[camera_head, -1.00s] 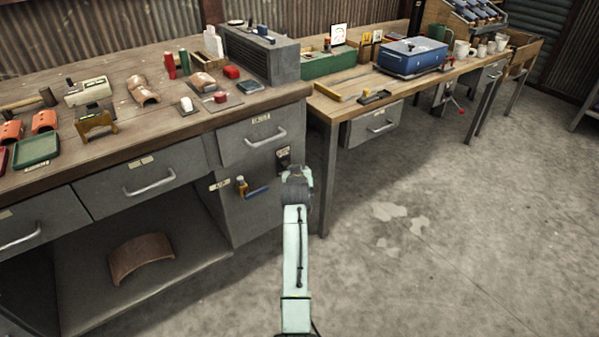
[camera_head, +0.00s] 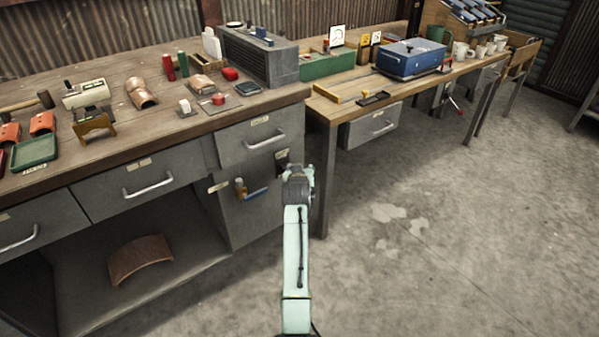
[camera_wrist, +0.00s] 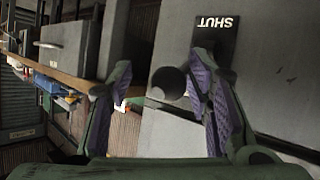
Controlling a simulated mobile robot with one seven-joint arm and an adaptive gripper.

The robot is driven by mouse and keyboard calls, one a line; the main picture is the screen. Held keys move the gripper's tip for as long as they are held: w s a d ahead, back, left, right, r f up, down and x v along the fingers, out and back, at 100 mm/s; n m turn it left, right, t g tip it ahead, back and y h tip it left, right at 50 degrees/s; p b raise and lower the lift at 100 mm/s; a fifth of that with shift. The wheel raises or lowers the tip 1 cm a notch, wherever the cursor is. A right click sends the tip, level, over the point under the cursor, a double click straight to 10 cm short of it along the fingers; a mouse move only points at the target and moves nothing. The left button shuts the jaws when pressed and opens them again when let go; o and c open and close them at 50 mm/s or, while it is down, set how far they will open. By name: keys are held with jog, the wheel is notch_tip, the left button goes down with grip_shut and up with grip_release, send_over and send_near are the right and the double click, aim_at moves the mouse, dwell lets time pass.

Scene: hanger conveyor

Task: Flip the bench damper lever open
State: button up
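A dark plate lettered SHUT (camera_wrist: 215,35) is on the grey cabinet side in the wrist view. A dark round piece (camera_wrist: 168,83), which looks like the end of the damper lever, shows below and left of it. My gripper (camera_wrist: 163,75) is open, with one finger on each side of the round piece. I cannot tell whether either finger touches it. In the head view my gripper (camera_head: 299,178) is at the right end of the bench cabinet, just below a dark plate (camera_head: 283,158). The wrist hides most of the lever there.
A brass valve with a blue handle (camera_head: 255,192) sticks out of the cabinet front, left of my gripper. The wooden table (camera_head: 330,109) and its leg stand close on the right. Drawer handles (camera_head: 266,140) project above. The floor (camera_head: 450,240) at right is clear.

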jog(key=shift+a+r, duration=0.15)
jog(key=shift+a, duration=0.35)
jog(key=shift+d, duration=0.15)
jog(key=shift+s+r+p, duration=0.4)
jog(key=shift+r+p, duration=0.3)
jog(key=shift+p, duration=0.15)
jog(key=s+a+r+p, duration=0.2)
jog(key=s+r+p, duration=0.2)
jog(key=s+r, duration=0.3)
jog(key=shift+s+a+p, duration=0.2)
jog(key=shift+s+p, duration=0.05)
jog(key=shift+p, duration=0.05)
jog(key=shift+r, duration=0.1)
dwell(0.4)
jog(key=v, duration=1.2)
